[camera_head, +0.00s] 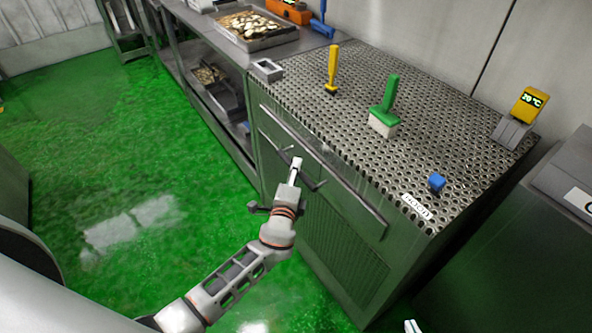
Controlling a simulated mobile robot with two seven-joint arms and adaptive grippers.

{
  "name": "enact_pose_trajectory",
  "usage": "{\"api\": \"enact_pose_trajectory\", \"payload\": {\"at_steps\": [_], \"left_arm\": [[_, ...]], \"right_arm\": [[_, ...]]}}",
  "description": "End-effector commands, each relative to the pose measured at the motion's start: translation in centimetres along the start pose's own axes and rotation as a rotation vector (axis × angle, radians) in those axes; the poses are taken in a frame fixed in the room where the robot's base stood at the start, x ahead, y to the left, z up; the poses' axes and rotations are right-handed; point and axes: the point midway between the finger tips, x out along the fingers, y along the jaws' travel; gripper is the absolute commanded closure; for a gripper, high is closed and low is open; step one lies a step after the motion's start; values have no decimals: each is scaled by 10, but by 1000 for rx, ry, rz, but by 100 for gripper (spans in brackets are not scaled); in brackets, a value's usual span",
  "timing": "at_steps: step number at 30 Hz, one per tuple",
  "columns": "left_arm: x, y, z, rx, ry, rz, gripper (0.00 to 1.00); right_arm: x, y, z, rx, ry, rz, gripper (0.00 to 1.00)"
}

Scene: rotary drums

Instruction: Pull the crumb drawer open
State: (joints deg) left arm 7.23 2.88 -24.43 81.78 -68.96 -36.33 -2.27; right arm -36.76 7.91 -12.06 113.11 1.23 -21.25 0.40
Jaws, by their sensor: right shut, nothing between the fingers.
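The crumb drawer seems to be the steel front panel below the perforated top of the cabinet; a long bar handle (364,211) runs along it. I see no clear gap around the drawer front. My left gripper (300,172) is at the cabinet front, by the middle of the bar. Its wrist hides part of the fingers, so I cannot tell whether they touch or grip the bar. Only a pale tip of my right gripper (412,326) shows at the bottom edge, away from the bar; it is shut and empty.
The green floor (130,150) left of the cabinet is clear.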

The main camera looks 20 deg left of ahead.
Motion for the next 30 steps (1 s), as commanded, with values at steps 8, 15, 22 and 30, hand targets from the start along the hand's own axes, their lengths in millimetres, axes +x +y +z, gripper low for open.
{"api": "enact_pose_trajectory", "payload": {"at_steps": [8, 15, 22, 30], "left_arm": [[14, 0, 0, -2, 0, 1, 67], [14, 0, 0, -2, 0, 1, 83], [14, 1, 0, -2, 0, 1, 100], [15, 3, 14, 1, -1, 2, 100]], "right_arm": [[0, -1, 4, -2, -7, -1, 100], [0, -1, 4, -2, -7, 0, 100], [0, 0, 4, -3, -7, 0, 100], [0, 0, 4, -3, -6, 0, 100]]}}
